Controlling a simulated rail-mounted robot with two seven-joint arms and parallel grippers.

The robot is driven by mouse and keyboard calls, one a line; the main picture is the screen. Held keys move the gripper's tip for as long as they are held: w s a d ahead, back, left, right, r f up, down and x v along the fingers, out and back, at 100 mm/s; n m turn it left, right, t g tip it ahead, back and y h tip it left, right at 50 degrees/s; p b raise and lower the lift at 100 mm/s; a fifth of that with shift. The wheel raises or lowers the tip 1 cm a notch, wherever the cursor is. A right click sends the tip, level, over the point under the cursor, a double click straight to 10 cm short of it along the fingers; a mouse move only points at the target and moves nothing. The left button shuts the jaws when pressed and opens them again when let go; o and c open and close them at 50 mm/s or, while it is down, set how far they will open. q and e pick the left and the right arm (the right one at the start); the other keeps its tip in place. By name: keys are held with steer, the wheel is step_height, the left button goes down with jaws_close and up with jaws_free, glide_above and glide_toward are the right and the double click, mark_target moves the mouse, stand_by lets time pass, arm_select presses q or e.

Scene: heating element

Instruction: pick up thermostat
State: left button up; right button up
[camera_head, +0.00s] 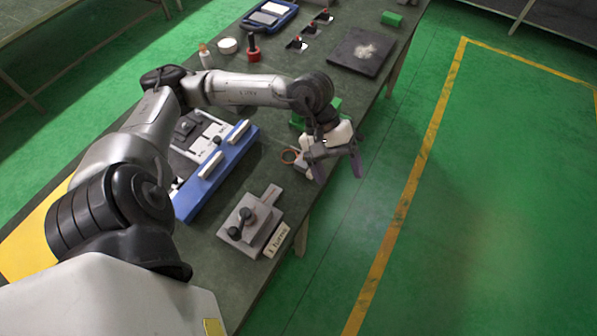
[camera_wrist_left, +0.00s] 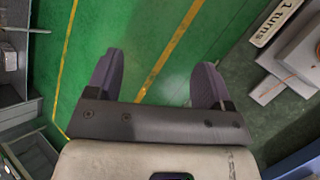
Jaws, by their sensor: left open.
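My left gripper (camera_head: 338,174) reaches over the right edge of the workbench in the head view. I cannot tell for certain which part is the thermostat. A blue tray (camera_head: 188,207) holding white and grey parts (camera_head: 211,164) lies to the left of the gripper, partly hidden by my left arm. A grey fixture (camera_head: 250,224) with black knobs stands nearer on the bench. My right gripper is not in view.
A dark plate (camera_head: 361,52), a red-based tool (camera_head: 253,50) and a white roll (camera_head: 228,46) lie farther back. The fixture's label plate (camera_wrist_left: 277,22) shows in the wrist view. Floor right of the bench is clear.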

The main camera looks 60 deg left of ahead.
arm_select(q)
steer(key=a+f+m+y+b, duration=0.25)
steer(key=a+f+y, duration=0.2)
steer(key=a, duration=0.35)
steer(key=y+b, duration=0.4)
glide_above(302, 163)
steer(key=shift+m+g, duration=0.25)
steer(key=shift+g, duration=0.15)
step_height(302, 163, down, 7)
steer(key=shift+r, duration=0.2)
steer(key=shift+f, duration=1)
step_height(302, 163, down, 4)
steer(key=shift+f+b, duration=0.25)
steer(key=shift+b, duration=0.35)
steer(key=shift+c, duration=1.3)
steer(key=c, duration=0.7)
steer(key=shift+c, duration=0.9)
steer(key=shift+r, duration=0.1)
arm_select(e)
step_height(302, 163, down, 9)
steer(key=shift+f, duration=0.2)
